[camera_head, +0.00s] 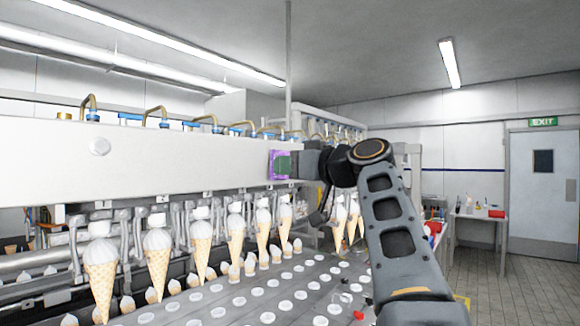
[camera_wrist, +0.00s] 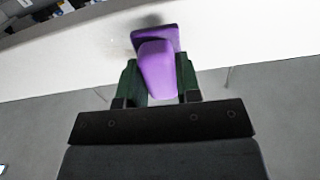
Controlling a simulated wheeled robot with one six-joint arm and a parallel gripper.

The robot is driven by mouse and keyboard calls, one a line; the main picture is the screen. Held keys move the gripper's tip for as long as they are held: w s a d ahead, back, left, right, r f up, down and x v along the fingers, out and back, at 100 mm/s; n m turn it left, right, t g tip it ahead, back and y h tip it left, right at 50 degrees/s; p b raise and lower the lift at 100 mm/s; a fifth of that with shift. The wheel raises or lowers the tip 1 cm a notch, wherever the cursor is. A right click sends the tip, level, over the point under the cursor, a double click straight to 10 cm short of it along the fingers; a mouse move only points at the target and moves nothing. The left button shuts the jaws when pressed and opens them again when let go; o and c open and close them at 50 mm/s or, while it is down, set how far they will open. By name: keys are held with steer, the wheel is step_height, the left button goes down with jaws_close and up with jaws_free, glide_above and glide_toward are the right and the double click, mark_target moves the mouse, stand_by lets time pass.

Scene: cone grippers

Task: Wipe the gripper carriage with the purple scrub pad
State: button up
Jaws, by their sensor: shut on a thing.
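The purple scrub pad (camera_wrist: 158,70) is between the two dark green fingers of my gripper (camera_wrist: 158,84), which is shut on its block-like grip. In the head view the pad (camera_head: 272,165) shows as a purple edge around my gripper (camera_head: 283,166), up at the front face of the long white gripper carriage (camera_head: 140,160). In the wrist view the pad's wide base is against or very near the white carriage face (camera_wrist: 240,45); I cannot tell whether it touches. A few faint marks show on the carriage near the pad.
Several ice cream cones (camera_head: 157,255) hang in a row below the carriage. Below them is a conveyor plate (camera_head: 250,305) with several round white holes. Hoses and blue fittings (camera_head: 155,115) line the carriage top. A side table (camera_head: 480,215) and a door (camera_head: 543,190) are at the right.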

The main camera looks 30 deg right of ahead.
steer(key=shift+x, duration=0.85)
steer(key=shift+w+d, duration=0.1)
steer(key=shift+d, duration=0.05)
steer(key=shift+w+d+p, duration=1.45)
steer(key=shift+d+p, duration=0.1)
steer(key=shift+d, duration=1.6)
steer(key=shift+s+a+b, duration=0.5)
steer(key=shift+a+b, duration=0.15)
steer(key=shift+a, duration=0.45)
steer(key=shift+s+a+b, duration=0.5)
steer(key=shift+a+b, duration=0.1)
steer(key=shift+a, duration=0.55)
steer(key=shift+s+a+b, duration=0.5)
steer(key=shift+a+b, duration=0.15)
steer(key=shift+a, duration=0.45)
steer(key=shift+s+d, duration=0.1)
steer(key=shift+b+v, duration=0.9)
steer(key=shift+v, duration=1.9)
